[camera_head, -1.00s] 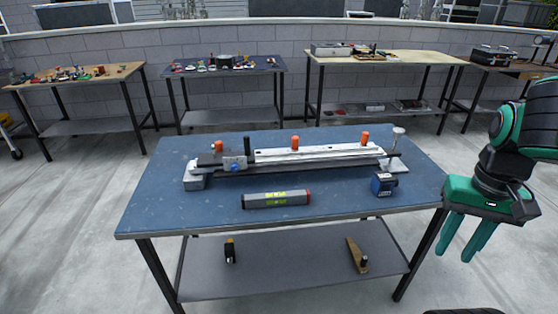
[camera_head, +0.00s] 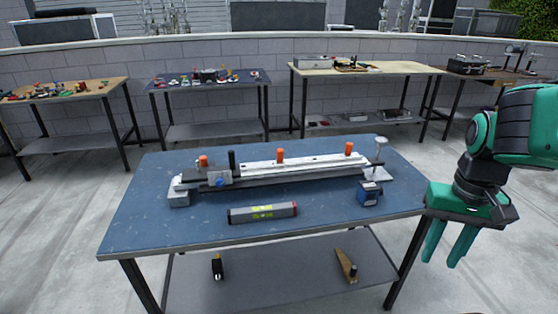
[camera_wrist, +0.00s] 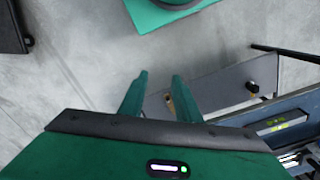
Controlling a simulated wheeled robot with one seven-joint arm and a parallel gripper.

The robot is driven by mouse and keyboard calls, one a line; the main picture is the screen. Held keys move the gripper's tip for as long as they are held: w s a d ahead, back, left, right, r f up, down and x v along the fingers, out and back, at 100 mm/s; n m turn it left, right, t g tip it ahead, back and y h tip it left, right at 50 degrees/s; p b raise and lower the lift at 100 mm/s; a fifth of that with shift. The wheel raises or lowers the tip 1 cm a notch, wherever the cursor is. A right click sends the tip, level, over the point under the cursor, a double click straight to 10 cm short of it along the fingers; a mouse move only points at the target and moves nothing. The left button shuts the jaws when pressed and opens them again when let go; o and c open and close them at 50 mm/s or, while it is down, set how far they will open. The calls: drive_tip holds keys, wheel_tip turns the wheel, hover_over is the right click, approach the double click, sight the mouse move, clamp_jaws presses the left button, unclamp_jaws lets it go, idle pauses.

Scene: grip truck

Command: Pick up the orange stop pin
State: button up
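Three orange pins stand upright along a long grey-white rail fixture (camera_head: 250,174) on the blue table. One orange pin (camera_head: 203,160) is at the left end, one orange pin (camera_head: 280,155) is near the middle, and one orange pin (camera_head: 349,148) is toward the right end. My gripper (camera_head: 440,262) hangs to the right of the table, apart from the fixture and pins, with its green fingers pointing down. In the wrist view its fingers (camera_wrist: 160,77) are spread with nothing between them. No orange pin can be made out in that view.
The blue table (camera_head: 150,222) also holds a grey level (camera_head: 262,212) with yellow-green vials and a blue box-like tool (camera_head: 369,193). A lower shelf (camera_head: 290,285) bears small tools. Other workbenches stand along the back wall. Bare concrete floor lies around the table.

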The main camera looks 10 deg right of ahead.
drive_tip(key=shift+o, duration=1.7)
drive_tip(key=shift+w+d+r+n, duration=0.1)
drive_tip(key=shift+w+r+n, duration=0.1)
drive_tip(key=shift+r, duration=0.3)
drive_tip(key=shift+w+d+r+n, duration=0.1)
drive_tip(key=shift+r+n, duration=0.1)
drive_tip(key=shift+r, duration=0.25)
drive_tip(key=w+a+r+n, duration=0.1)
drive_tip(key=w+r+n, duration=0.2)
drive_tip(key=w, duration=0.7)
drive_tip(key=w+r+n, duration=0.3)
drive_tip(key=w+n, duration=0.1)
drive_tip(key=w, duration=0.6)
drive_tip(key=w+a+r+n, duration=0.1)
drive_tip(key=w+r+n, duration=0.2)
drive_tip(key=w, duration=0.7)
drive_tip(key=n, duration=1.5)
approach(280, 152)
drive_tip(key=w+d, duration=0.1)
drive_tip(key=shift+w+a, duration=0.25)
drive_tip(key=shift+w, duration=0.1)
drive_tip(key=shift+a+f, duration=0.15)
drive_tip(key=shift+f, duration=0.1)
drive_tip(key=shift+s+f, duration=0.1)
drive_tip(key=shift+f, duration=2.45)
drive_tip(key=shift+s+f, duration=0.15)
drive_tip(key=shift+f, duration=2.45)
